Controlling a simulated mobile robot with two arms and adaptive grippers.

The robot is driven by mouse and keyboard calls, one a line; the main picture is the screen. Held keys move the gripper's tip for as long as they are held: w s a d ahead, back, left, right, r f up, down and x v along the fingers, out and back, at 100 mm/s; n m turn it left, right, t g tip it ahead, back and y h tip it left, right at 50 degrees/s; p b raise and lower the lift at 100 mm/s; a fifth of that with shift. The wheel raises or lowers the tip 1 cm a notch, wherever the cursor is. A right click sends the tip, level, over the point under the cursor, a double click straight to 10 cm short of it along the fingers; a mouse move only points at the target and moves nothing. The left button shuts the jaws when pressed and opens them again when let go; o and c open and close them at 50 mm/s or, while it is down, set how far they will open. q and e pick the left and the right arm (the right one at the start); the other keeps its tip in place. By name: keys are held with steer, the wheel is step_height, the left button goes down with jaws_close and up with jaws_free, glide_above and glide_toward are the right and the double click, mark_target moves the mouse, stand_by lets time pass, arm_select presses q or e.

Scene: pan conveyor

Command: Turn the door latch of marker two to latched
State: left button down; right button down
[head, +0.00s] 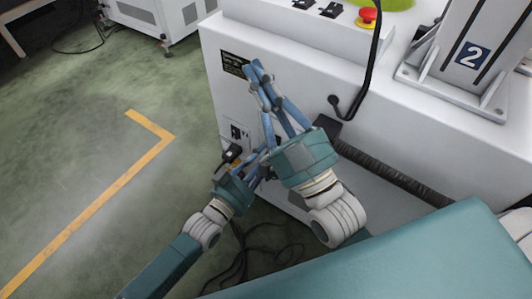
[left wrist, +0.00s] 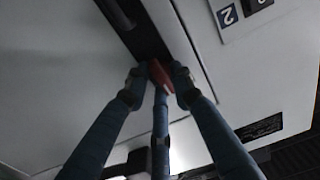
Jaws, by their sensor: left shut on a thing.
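The white marker machine (head: 390,125) has a "2" plate (head: 472,56) on its column. In the left wrist view a "2" label (left wrist: 228,15) also shows on a pale panel. There, my left gripper (left wrist: 158,80) has its blue fingers closed around a small red piece (left wrist: 158,72), which looks like the door latch handle, by a dark gap. The latch's angle is hard to tell. In the head view my left gripper (head: 258,166) is low at the machine's side, partly behind my right gripper (head: 256,68). The right fingers converge in front of the side panel; their opening is unclear.
A red emergency button (head: 367,16) sits on top of the machine. Loose dark cables (head: 250,245) lie on the floor below. Green floor with a yellow line (head: 90,208) is open at left.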

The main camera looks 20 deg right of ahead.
arm_select(q)
steer(key=shift+s+d+f, duration=0.15)
steer(key=shift+s+f, duration=0.1)
steer(key=shift+s, duration=0.05)
steer(key=c, duration=1.7)
jaws_free()
steer(key=shift+o, duration=0.2)
steer(key=shift+w+r, duration=0.1)
steer(key=v, duration=1.2)
steer(key=shift+r, duration=0.15)
